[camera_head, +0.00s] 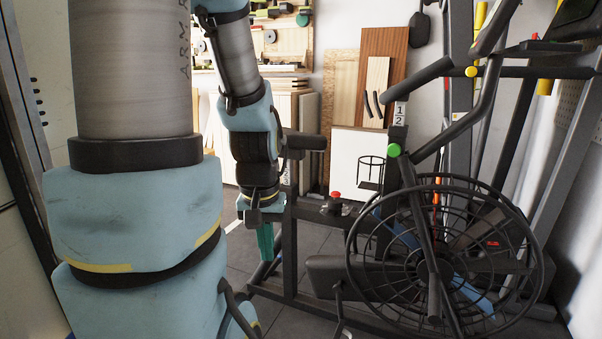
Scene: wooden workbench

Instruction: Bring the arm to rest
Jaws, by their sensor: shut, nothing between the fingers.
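My arm hangs in the left half of the head view, with a large pale-blue and grey link close to the camera and the forearm beyond it. My gripper (266,248) is at the lower end of the forearm and points down. Its teal fingers are together, with nothing seen between them. It is above the dark floor, beside the black frame of an exercise bike (432,262) in the picture. Whether it touches the frame cannot be told. The near link hides part of the scene on the left.
The exercise bike, with a large caged wheel, fills the right side. Wooden boards (384,65) lean on the back wall beside a white panel (352,160). Tools hang above a cabinet at the back. Some dark tiled floor (318,238) shows between the arm and the bike.

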